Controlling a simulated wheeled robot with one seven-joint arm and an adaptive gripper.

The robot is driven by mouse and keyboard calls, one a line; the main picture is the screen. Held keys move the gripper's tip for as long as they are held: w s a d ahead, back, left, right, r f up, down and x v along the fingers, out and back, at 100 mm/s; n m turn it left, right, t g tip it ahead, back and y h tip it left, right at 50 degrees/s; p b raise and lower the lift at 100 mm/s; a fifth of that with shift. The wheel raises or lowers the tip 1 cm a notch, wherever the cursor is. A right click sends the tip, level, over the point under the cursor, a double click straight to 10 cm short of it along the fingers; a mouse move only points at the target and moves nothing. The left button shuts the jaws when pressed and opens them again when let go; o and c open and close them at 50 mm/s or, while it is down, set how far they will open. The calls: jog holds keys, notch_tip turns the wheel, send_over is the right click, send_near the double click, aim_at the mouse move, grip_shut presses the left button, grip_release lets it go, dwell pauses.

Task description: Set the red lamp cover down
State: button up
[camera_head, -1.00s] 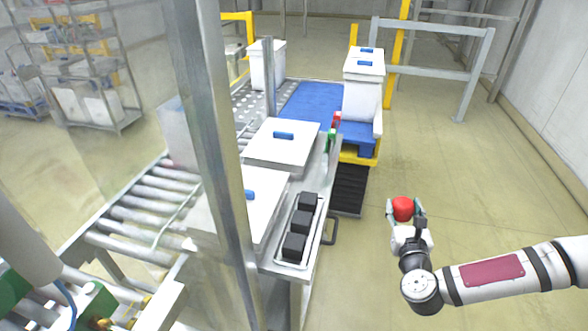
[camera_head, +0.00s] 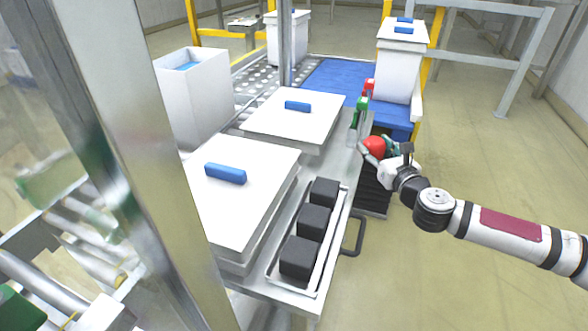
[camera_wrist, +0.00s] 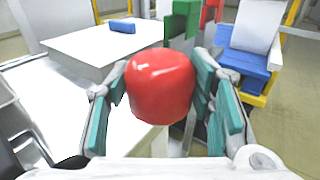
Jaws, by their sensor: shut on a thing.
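The red lamp cover (camera_wrist: 160,86) is a glossy rounded red piece held between the teal finger pads of my gripper (camera_wrist: 163,110) in the wrist view. In the head view the red lamp cover (camera_head: 373,147) shows at the end of my gripper (camera_head: 375,150), by the right edge of the metal table (camera_head: 338,172). A green block-like piece (camera_head: 361,105) and another red piece (camera_head: 369,87) stand just behind it at the table edge. I cannot tell whether the cover touches anything besides my fingers.
Two white lids with blue handles (camera_head: 297,106) (camera_head: 225,174) lie on the table. A tray (camera_head: 273,271) holds black blocks (camera_head: 313,221). A white bin (camera_head: 398,62) stands behind on a blue platform. A metal post (camera_head: 130,150) crosses the left. The floor at right is open.

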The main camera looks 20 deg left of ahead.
aim_at(340, 169)
jog(key=a+r+n+g+y+b, duration=0.4)
jog(key=a+y+b, duration=0.1)
jog(key=a+b, duration=0.45)
jog(key=shift+g, duration=0.3)
jog(key=f+b, duration=0.1)
jog(key=f, duration=0.2)
jog(key=f+b, duration=0.1)
jog(key=f, duration=0.2)
jog(key=d+f+b, duration=0.1)
jog(key=f, duration=0.2)
jog(key=shift+w+f+b, duration=0.25)
jog(key=shift+f+b, duration=0.15)
jog(key=shift+f, duration=0.15)
jog(key=o, duration=1.2)
jog(key=shift+c, duration=0.2)
